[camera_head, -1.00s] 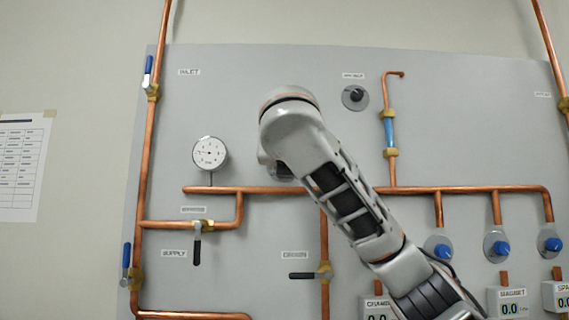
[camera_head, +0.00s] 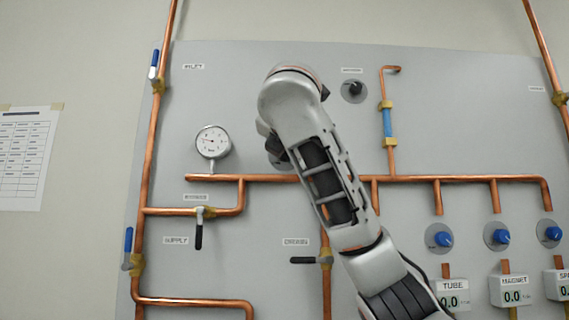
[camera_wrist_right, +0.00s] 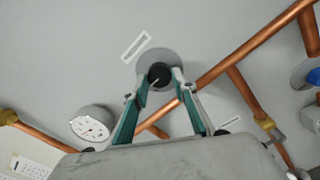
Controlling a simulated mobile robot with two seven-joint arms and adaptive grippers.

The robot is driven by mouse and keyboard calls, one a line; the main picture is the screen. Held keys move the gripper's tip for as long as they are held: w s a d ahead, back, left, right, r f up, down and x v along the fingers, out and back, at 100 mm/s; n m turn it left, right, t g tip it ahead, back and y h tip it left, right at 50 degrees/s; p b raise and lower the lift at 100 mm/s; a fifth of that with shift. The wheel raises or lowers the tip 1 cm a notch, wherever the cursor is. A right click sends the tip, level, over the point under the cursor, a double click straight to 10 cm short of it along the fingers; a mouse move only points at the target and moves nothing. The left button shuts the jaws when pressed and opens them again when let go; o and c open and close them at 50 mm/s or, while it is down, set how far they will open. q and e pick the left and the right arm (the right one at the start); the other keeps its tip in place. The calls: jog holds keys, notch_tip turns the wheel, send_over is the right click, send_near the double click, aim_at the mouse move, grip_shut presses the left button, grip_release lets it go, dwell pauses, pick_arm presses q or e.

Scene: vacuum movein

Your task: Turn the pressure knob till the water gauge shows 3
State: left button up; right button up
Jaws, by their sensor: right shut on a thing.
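In the right wrist view, a black knob (camera_wrist_right: 159,75) with a light pointer line sits on a round grey plate (camera_wrist_right: 168,60). My right gripper (camera_wrist_right: 161,83) has its two green-sided fingers shut on this knob. In the head view my right arm hides the knob and fingertips; only a bit of the plate shows beside the arm. The round white water gauge (camera_head: 213,142) stands left of my arm above a copper pipe, and it also shows in the right wrist view (camera_wrist_right: 91,124). Its needle is too small to read surely. My left gripper is out of view.
A second black knob (camera_head: 354,89) is at the upper right. Copper pipes (camera_head: 220,178) run across the grey panel (camera_head: 260,70). Black-handled valves (camera_head: 199,232) sit below. Several blue knobs (camera_head: 497,237) and digital meters (camera_head: 511,291) are at the lower right.

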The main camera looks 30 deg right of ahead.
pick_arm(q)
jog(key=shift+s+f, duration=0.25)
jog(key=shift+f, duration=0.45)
pick_arm(e)
jog(key=shift+w+r+m, duration=0.1)
jog(key=shift+m, duration=9)
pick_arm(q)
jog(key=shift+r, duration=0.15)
pick_arm(e)
jog(key=o, duration=1.1)
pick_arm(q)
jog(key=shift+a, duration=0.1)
pick_arm(e)
jog(key=shift+r, duration=0.1)
